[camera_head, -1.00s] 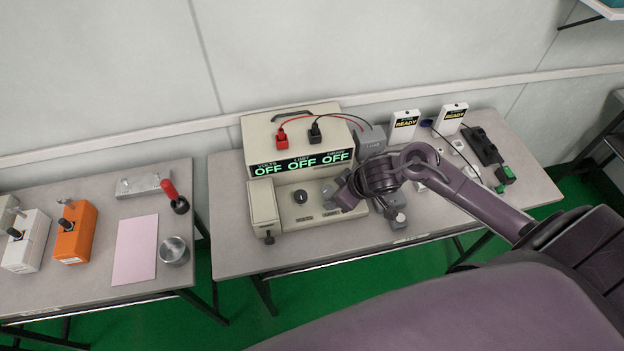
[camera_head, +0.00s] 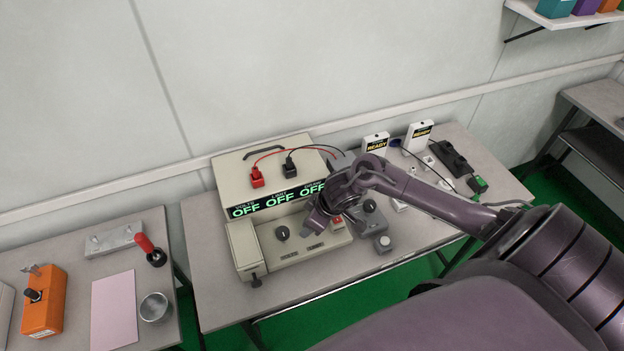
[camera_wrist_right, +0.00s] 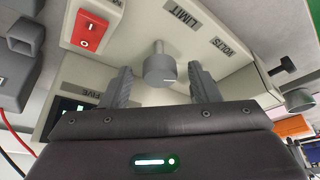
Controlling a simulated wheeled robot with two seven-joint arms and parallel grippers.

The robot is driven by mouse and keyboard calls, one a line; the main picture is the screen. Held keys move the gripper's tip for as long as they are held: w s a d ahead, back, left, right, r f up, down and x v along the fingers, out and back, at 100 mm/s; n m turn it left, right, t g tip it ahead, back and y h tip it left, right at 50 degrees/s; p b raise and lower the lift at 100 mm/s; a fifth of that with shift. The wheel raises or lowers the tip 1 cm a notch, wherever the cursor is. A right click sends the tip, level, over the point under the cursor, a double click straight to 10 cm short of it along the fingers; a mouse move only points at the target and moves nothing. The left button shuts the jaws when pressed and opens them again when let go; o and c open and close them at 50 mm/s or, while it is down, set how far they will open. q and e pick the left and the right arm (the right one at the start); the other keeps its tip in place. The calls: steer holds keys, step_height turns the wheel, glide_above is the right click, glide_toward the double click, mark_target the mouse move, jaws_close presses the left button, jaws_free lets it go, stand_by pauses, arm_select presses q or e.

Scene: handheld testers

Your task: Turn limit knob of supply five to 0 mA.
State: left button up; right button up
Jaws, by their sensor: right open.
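Supply five is the beige box (camera_head: 232,172) on the middle table, with a display (camera_head: 281,200) reading OFF three times. The wrist view shows its FIVE label (camera_wrist_right: 84,92) upside down. The limit knob (camera_wrist_right: 160,68) is a grey cylinder on a short post near the LIMIT label (camera_wrist_right: 180,15). My right gripper (camera_wrist_right: 161,75) is open, one finger on each side of the knob, with a visible gap at both sides. In the head view my right gripper (camera_head: 313,228) covers the knob. A dark knob (camera_head: 282,233) shows left of it. My left gripper is out of view.
A red switch (camera_wrist_right: 89,31) sits beside the limit knob. A grey box with a dark knob (camera_head: 370,206) stands close right of the supply. Red and black plugs (camera_head: 257,177) with leads are on top. White READY units (camera_head: 418,135) stand at the back right.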

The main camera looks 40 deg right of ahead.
steer(key=c, duration=1)
steer(key=n, duration=0.1)
steer(key=n+y, duration=0.1)
steer(key=n, duration=0.1)
steer(key=shift+w+d, duration=0.2)
steer(key=n, duration=0.2)
steer(key=n+g+y+b, duration=0.1)
steer(key=shift+w+n+g, duration=0.15)
steer(key=shift+n+g, duration=0.15)
steer(key=shift+n, duration=0.1)
steer(key=n+g+b, duration=0.1)
steer(key=n+b, duration=0.1)
steer(key=n, duration=0.1)
steer(key=shift+w+d+f, duration=0.1)
steer(key=shift+n+g+b, duration=0.5)
steer(key=shift+n+b, duration=0.25)
steer(key=shift+n, duration=0.25)
steer(key=shift+y, duration=0.3)
